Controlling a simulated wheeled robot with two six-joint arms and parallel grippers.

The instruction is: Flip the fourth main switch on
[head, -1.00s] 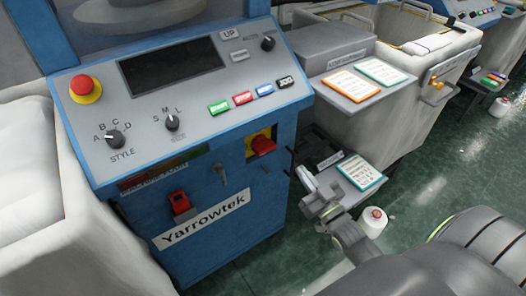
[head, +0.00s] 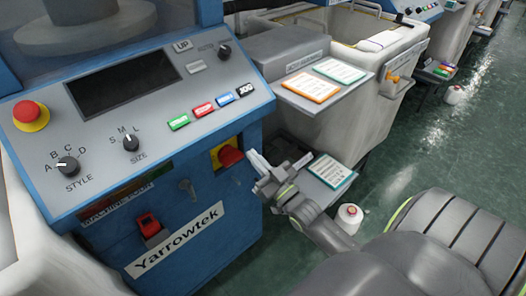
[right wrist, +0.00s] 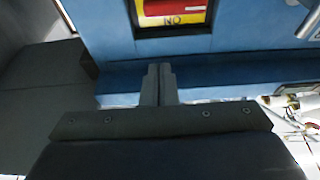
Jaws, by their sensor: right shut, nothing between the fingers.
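A red main switch handle (head: 230,157) sits on a yellow plate on the front of the blue Yarrowtek machine (head: 205,265). My right gripper (head: 256,162) is shut and empty, just right of the switch and apart from it. In the right wrist view, the shut fingers (right wrist: 158,84) point at the blue panel below the red and yellow switch (right wrist: 172,14). Only part of the switch shows there, with letters on its yellow plate. I cannot tell the machine's number in the row. My left gripper is not in view.
A red emergency button (head: 30,115), knobs and coloured buttons are on the sloped panel above. A red rocker (head: 149,225) is lower left of the switch.

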